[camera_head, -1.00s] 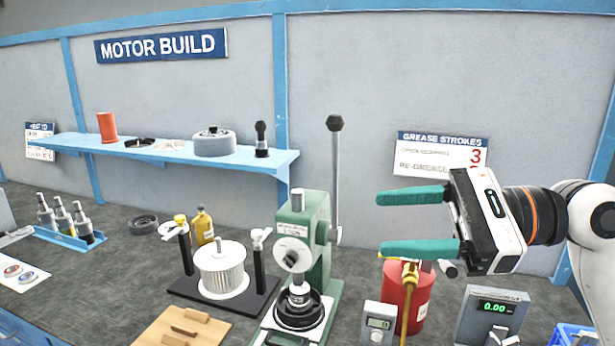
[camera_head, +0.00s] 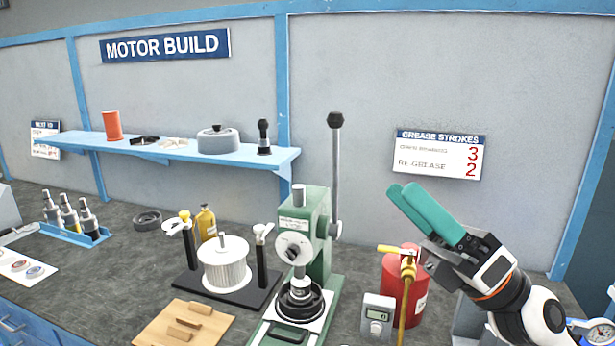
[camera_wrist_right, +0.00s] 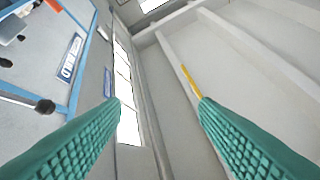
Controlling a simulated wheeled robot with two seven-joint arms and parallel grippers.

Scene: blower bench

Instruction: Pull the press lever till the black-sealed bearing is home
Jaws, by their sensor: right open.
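The green press (camera_head: 314,235) stands on the bench at the centre of the head view. Its lever (camera_head: 335,175) points straight up on the press's right side, with a black ball knob (camera_head: 335,119) on top. Under the ram, a dark round part (camera_head: 300,301) sits on the press base; I cannot tell its seal colour or whether it is home. My right gripper (camera_head: 422,208) is open and empty, to the right of the lever and apart from it, with teal fingers tilted up and left. The wrist view shows its fingers (camera_wrist_right: 160,100) spread, with the knob (camera_wrist_right: 45,106) off to the left. My left gripper is out of view.
A red grease canister (camera_head: 401,285) with a yellow handle stands below my right gripper, next to a small meter (camera_head: 378,313). A white rotor (camera_head: 225,265) on a black stand is left of the press.

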